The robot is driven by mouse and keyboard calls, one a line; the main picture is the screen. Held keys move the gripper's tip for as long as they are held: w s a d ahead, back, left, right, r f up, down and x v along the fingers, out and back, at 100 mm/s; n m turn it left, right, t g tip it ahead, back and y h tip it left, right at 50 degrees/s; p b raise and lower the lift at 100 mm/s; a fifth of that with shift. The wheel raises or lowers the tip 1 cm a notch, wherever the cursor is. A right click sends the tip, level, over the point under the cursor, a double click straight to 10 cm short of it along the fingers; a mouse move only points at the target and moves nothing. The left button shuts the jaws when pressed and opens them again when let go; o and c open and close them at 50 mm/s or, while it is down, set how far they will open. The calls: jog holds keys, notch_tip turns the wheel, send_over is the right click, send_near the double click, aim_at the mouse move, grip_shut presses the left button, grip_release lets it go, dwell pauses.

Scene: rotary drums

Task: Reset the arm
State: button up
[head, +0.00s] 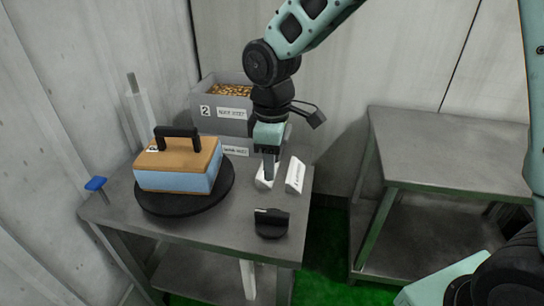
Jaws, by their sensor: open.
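My gripper (268,172) points down over the right part of the metal table (222,232). Its fingers are close to small white blocks, and whether they touch them is hard to tell. One white block (296,175) with dark lettering stands just right of the fingers. Another white piece (263,183) is low at the fingertips and partly hidden by them. My arm comes down from the top of the picture.
A blue and tan box (178,177) with a black handle sits on a black round turntable (155,206). A black object (271,223) lies near the front edge. Grey bins (224,125) stand behind. A second metal table (450,150) at right is bare.

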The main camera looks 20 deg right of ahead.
jog(key=shift+r, duration=0.3)
jog(key=shift+s, duration=0.1)
